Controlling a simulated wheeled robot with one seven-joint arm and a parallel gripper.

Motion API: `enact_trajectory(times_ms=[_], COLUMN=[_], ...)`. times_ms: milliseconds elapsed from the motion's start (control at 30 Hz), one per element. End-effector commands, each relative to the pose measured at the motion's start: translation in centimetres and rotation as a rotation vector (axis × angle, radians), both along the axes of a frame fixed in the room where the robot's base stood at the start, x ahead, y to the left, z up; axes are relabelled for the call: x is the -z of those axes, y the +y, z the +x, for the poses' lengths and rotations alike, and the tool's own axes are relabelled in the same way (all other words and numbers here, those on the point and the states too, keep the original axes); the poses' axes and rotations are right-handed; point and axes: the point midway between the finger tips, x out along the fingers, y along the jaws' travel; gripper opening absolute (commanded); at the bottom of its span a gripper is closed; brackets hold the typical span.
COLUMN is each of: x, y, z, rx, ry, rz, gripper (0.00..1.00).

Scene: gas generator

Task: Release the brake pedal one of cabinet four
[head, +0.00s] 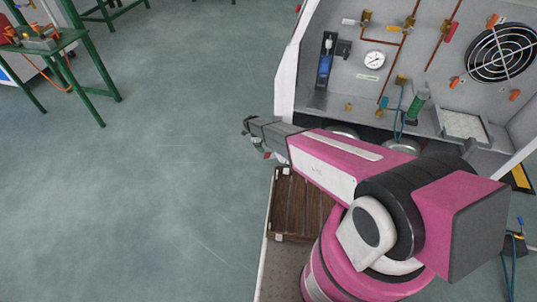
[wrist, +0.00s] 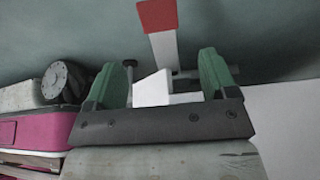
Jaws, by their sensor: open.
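A white lever with a red end (wrist: 158,18), which may be the brake pedal, stands just beyond my gripper (wrist: 167,80) in the wrist view. A small white angular block (wrist: 152,88) shows between the two green fingers, which are apart. I cannot tell whether either finger touches it. In the head view my gripper (head: 263,147) is small and partly hidden beside the lower left side of a white cabinet (head: 289,83). A small red spot shows by it there. No number is readable on the cabinet.
The cabinet's panel holds a round gauge (head: 374,59), copper pipes and a fan grille (head: 501,53). A slatted brown crate (head: 297,207) lies below my arm. A green-framed table (head: 50,42) stands at the far left. The grey-green floor (head: 140,190) at left is clear.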

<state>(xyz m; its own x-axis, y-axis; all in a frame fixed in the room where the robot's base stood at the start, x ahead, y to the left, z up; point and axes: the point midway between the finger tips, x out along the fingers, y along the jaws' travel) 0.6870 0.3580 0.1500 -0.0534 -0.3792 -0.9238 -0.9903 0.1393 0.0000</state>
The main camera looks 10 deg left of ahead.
Motion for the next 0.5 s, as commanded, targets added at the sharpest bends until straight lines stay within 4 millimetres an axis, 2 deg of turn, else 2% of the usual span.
enact_trajectory(times_ms=[300,500], x=[5.2,7.7], y=[-2.1,-3.1], z=[-0.1,-0.3], rx=[0.0,-0.001], ry=[0.0,0.0], rz=[-0.001,0.0], gripper=[0.79,0.79])
